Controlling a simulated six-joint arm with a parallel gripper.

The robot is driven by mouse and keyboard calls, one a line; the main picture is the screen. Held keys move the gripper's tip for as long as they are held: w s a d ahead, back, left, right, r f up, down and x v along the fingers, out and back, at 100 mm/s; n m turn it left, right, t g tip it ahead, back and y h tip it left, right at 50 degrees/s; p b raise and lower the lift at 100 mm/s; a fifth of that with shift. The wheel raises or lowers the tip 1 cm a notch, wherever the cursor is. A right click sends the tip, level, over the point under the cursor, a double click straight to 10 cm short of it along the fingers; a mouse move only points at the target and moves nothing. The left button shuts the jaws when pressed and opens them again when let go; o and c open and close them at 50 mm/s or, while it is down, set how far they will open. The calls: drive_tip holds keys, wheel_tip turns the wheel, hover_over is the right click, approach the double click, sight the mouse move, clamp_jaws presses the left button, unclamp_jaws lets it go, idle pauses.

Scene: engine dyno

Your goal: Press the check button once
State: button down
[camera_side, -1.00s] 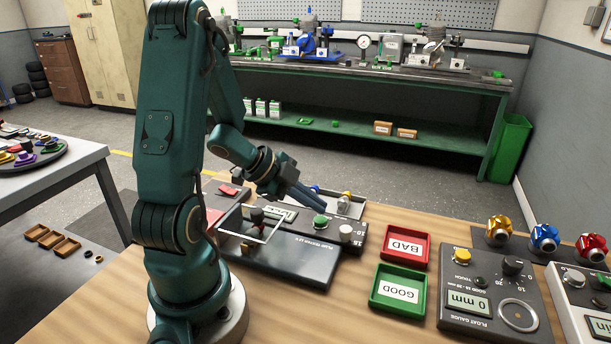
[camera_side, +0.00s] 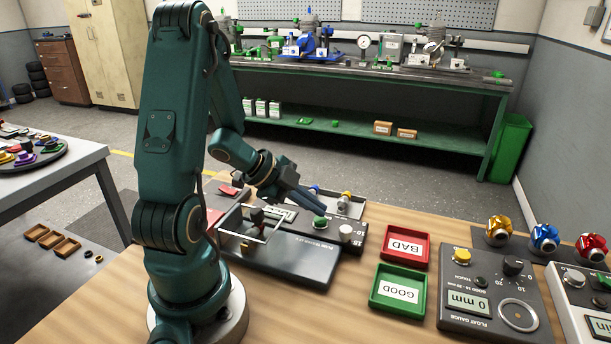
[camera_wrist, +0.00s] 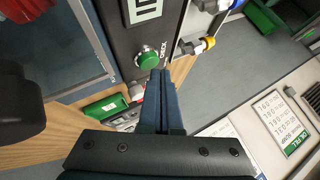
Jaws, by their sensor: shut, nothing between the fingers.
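In the wrist view my fingertips (camera_wrist: 160,73) appear right beside the button's edge. I cannot tell whether they touch it.
A white knob (camera_side: 346,233) stands right of the button. Red BAD (camera_side: 404,262) and green GOOD (camera_side: 375,300) trays lie to the right. Another gauge box (camera_side: 455,322) sits further right.

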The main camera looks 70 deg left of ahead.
sight(314, 219)
drive_tip(key=shift+f, duration=0.55)
idle(0.7)
drive_tip(key=shift+r, duration=0.95)
drive_tip(key=shift+r, duration=2.5)
